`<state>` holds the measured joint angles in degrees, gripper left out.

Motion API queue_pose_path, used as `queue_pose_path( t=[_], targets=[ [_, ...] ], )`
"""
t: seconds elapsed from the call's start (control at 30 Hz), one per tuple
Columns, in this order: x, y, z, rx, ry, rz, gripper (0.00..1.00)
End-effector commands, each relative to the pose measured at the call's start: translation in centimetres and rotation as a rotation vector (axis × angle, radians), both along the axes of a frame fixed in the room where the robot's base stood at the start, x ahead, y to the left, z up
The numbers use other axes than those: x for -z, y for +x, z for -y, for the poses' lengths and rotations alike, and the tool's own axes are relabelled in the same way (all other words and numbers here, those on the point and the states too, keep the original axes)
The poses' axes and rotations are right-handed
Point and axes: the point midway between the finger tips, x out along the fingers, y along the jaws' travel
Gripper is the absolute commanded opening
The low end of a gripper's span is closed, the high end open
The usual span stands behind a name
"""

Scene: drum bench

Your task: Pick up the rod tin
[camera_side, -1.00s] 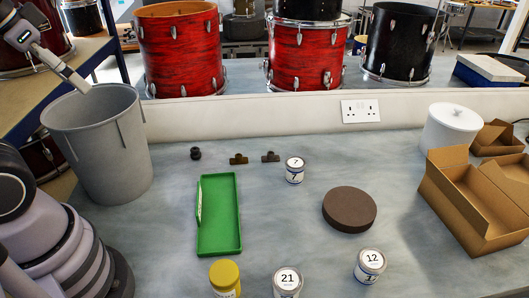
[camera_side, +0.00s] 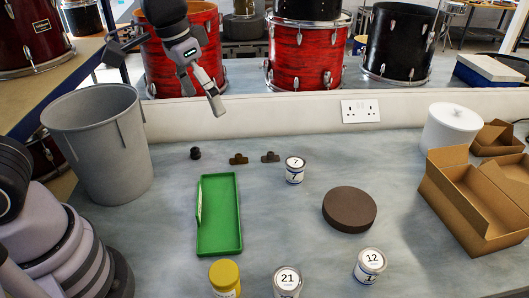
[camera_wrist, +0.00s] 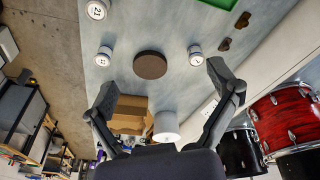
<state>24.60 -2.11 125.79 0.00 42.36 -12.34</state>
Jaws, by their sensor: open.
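Several tins stand on the bench, and I cannot tell by name which is the rod tin. A small white tin marked 7 (camera_side: 295,170) stands behind the middle; it also shows in the wrist view (camera_wrist: 195,55). A tin marked 21 (camera_side: 287,281) and a tin marked 12 (camera_side: 369,265) stand near the front, and both show in the wrist view (camera_wrist: 97,9) (camera_wrist: 104,56). A yellow-lidded jar (camera_side: 224,277) stands left of the 21 tin. My gripper (camera_side: 207,88) is high above the back of the bench, open and empty, its fingers spread in the wrist view (camera_wrist: 163,79).
A green tray (camera_side: 219,235), dark round pad (camera_side: 349,208), two brown clips (camera_side: 239,159) and a small black knob (camera_side: 195,153) lie about. A grey bin (camera_side: 98,145) is at left; a white pot (camera_side: 452,128) and cardboard box (camera_side: 478,215) at right.

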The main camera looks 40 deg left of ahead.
Motion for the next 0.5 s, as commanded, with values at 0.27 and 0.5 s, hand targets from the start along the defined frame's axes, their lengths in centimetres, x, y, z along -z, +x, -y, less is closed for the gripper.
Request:
queue_pose_path(
  t=[0.27, 0.5],
  targets=[
    [11.7, 1.5, 13.1, 0.148, 0.075, -0.157, 0.89],
    [18.0, -0.3, 18.0, 0.199, 0.119, -0.206, 0.89]
  ],
)
